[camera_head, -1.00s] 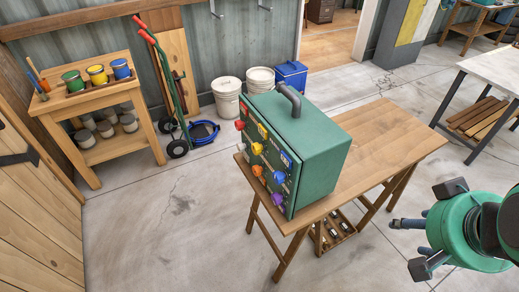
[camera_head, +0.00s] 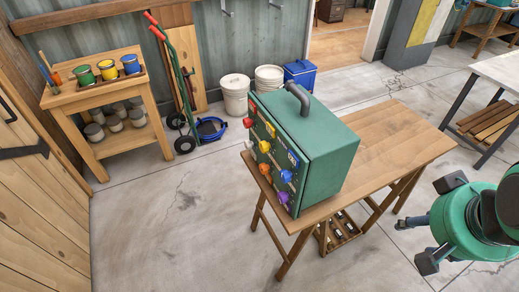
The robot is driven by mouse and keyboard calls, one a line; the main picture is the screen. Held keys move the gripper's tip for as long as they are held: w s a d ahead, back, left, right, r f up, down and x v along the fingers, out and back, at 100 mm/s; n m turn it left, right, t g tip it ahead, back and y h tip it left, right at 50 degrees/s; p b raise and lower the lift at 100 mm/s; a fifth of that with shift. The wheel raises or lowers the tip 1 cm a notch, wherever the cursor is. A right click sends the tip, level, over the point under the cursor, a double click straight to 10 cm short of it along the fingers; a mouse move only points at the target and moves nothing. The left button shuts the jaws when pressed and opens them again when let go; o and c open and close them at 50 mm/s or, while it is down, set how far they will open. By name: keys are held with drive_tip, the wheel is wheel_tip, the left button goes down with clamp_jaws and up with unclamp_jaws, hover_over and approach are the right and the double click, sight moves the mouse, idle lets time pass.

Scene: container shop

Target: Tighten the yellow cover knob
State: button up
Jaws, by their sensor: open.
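A green box (camera_head: 325,150) with a dark arched handle stands on a wooden trestle table. Its left-facing panel carries several coloured knobs, seen at a slant. A yellow knob (camera_head: 264,146) sits near the middle of the panel. Red, blue, orange and purple knobs sit around it. How tight the yellow knob is cannot be seen. My gripper (camera_head: 433,222), with dark finger parts and a green body, is at the right edge, partly cut off. It is open and empty, beyond the table's right side and well away from the knobs.
The wooden table (camera_head: 405,140) has bare top to the right of the box. A stand with paint pots (camera_head: 108,70), a hand truck (camera_head: 178,90), white buckets (camera_head: 235,95) and a blue bin (camera_head: 298,73) line the back. Floor left of the table is clear.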

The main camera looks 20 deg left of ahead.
drive_tip(key=w+a+r+n+g+h+p, duration=0.1)
drive_tip(key=w+a+n+h, duration=0.3)
drive_tip(key=w, duration=0.4)
drive_tip(key=w+a+r+n+g+h+p, duration=0.1)
drive_tip(key=w+a+r+n+g+h, duration=0.2)
drive_tip(key=w, duration=0.4)
drive_tip(key=w+a+f+n+t+h+p, duration=0.1)
drive_tip(key=w+a+n+t+h, duration=0.3)
drive_tip(key=a, duration=0.6)
drive_tip(key=w+a+n+t+h+p, duration=0.15)
drive_tip(key=w+a, duration=0.35)
drive_tip(key=a, duration=0.6)
drive_tip(key=a+f+n+t+p, duration=0.4)
drive_tip(key=a+f+n, duration=0.5)
drive_tip(key=a, duration=0.6)
drive_tip(key=s+a+f+n+t+p, duration=0.1)
drive_tip(key=s+a+f+n+p, duration=0.1)
drive_tip(key=a+f, duration=0.3)
drive_tip(key=s+a+f+n+t+p, duration=0.1)
drive_tip(key=a+f+n+p, duration=0.2)
drive_tip(key=f, duration=0.8)
drive_tip(key=a+n, duration=0.2)
drive_tip(key=shift+s+a, duration=0.3)
drive_tip(key=shift+s, duration=0.1)
drive_tip(key=shift+w+d+t, duration=0.1)
drive_tip(key=shift+t, duration=0.15)
